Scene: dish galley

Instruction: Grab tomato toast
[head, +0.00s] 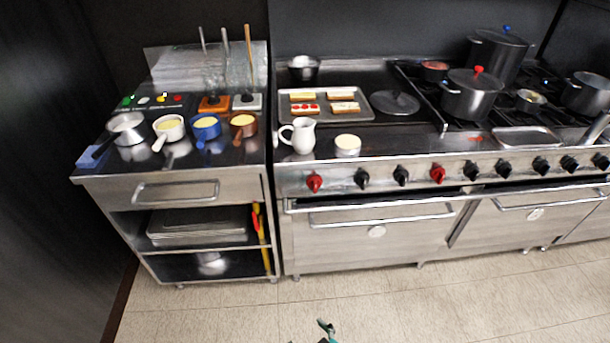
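A toast with red tomato pieces (305,108) lies on a grey metal tray (362,108) on the range top, in the tray's front left part. Several other toasts share the tray: one at back left (302,96), one at back right (341,96) and one with a pale topping at front right (345,107). A small dark green part at the bottom edge of the head view seems to be my gripper (326,328), far from the tray and low over the floor. Most of it is cut off, and its fingers cannot be made out.
A white jug (300,136) and a white bowl (347,146) stand in front of the tray. A dark lid (395,104) lies right of it and a metal pot (303,68) stands behind. The floor (420,300) before the range is clear.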

